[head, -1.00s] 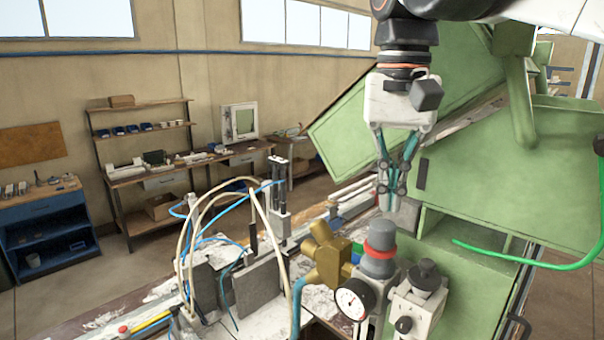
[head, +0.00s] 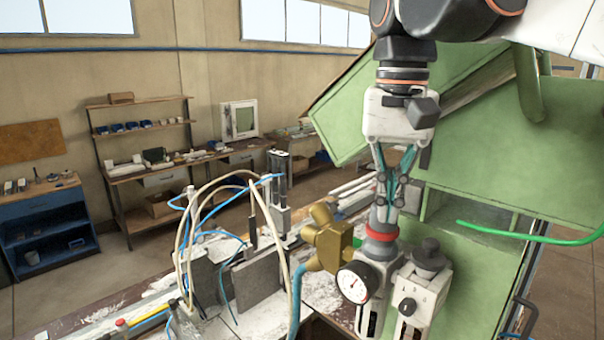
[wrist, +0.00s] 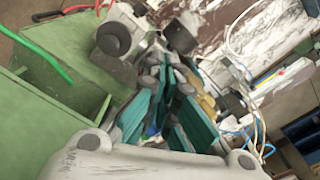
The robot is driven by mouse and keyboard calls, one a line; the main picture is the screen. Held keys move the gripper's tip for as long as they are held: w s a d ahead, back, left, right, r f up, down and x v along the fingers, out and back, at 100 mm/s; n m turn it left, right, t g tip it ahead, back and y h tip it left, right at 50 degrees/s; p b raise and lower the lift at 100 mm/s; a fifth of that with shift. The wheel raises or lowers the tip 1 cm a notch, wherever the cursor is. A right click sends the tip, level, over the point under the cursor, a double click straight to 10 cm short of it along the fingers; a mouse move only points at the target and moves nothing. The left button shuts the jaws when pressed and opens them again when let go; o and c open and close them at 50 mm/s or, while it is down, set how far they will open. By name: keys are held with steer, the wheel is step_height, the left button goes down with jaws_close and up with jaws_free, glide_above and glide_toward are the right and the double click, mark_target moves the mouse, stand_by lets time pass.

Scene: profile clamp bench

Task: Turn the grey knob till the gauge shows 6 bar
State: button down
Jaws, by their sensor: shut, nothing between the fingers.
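The grey knob (head: 379,249) with a red ring stands upright on the regulator in the head view. The round white gauge (head: 353,284) faces out below it and to its left; its dark needle shows, but the reading is too small to tell. My gripper (head: 384,213) points down with its teal fingers shut and nothing held. Its tips are at the top of the knob and cover part of it; I cannot tell whether they touch. In the wrist view my fingers (wrist: 172,105) fill the middle and hide much of the regulator.
A brass fitting (head: 328,240) sits close left of the knob. A white unit with a dark knob (head: 430,255) stands close right. White and blue hoses loop at the left, and a green hose (head: 500,233) crosses at the right before the green machine housing (head: 500,160).

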steer(key=shift+f, duration=0.25)
stand_by(0.7)
steer(key=shift+w+p, duration=0.1)
steer(key=shift+p, duration=0.6)
steer(key=shift+a, duration=0.1)
stand_by(0.6)
steer(key=shift+r, duration=0.1)
step_height(320, 180, up, 6)
steer(key=p, duration=0.4)
steer(key=shift+a, duration=0.15)
